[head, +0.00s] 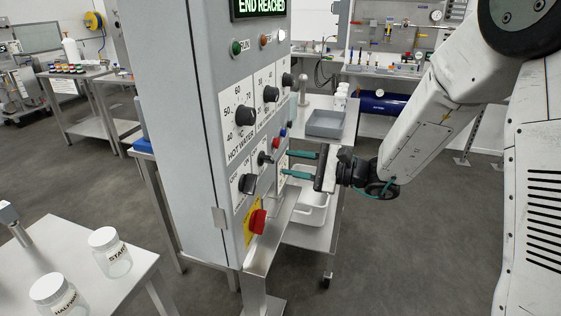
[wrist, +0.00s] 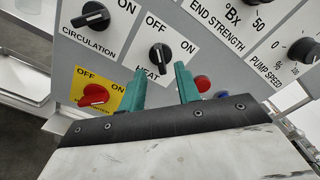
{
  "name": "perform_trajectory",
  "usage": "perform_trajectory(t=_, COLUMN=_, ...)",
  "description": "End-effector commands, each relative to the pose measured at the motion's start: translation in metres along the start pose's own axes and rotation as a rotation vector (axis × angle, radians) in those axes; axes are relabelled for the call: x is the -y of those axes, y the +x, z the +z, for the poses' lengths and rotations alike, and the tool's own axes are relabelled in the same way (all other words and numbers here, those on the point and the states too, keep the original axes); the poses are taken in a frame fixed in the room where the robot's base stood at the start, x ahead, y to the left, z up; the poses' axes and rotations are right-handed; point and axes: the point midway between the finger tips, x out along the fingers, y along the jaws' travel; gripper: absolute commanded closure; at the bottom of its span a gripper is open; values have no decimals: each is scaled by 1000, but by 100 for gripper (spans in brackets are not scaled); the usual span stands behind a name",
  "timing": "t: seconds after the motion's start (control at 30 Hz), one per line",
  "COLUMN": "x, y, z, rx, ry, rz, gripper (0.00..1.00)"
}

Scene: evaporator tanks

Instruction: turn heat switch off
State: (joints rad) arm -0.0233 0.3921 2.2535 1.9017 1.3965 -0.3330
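The heat switch (wrist: 160,54) is a black knob on a white plate marked HEAT, with OFF at its upper left and ON at its right. I cannot tell surely which mark its pointer faces. In the head view the panel's lower knobs are small, and the heat switch (head: 264,158) sits just left of my fingertips. My gripper (head: 288,164) is open, its two teal fingers apart and facing the panel. In the wrist view my gripper (wrist: 159,70) has one finger on each side just below the knob. Contact with the knob is not visible.
The grey control cabinet (head: 170,120) has a lit display (head: 260,8) reading END REACHED. The circulation knob (wrist: 92,16) and a red main switch (wrist: 94,95) are close by. A red button (wrist: 202,83) is right of my fingers. A trolley with a grey tray (head: 325,124) stands behind.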

Motion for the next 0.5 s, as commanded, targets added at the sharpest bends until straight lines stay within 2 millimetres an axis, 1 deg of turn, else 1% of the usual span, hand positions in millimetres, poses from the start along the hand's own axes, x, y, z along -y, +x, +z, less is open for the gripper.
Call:
perform_trajectory(t=0.03, x=1, y=-9, z=-1, rx=-3, ry=0, rz=-2, gripper=67)
perform_trajectory(t=0.1, x=1, y=-18, z=-1, rx=-3, ry=0, rz=-2, gripper=67)
perform_trajectory(t=0.2, x=0, y=-25, z=0, rx=-1, ry=0, rz=0, gripper=67)
perform_trajectory(t=0.5, x=0, y=-28, z=0, rx=0, ry=0, rz=1, gripper=67)
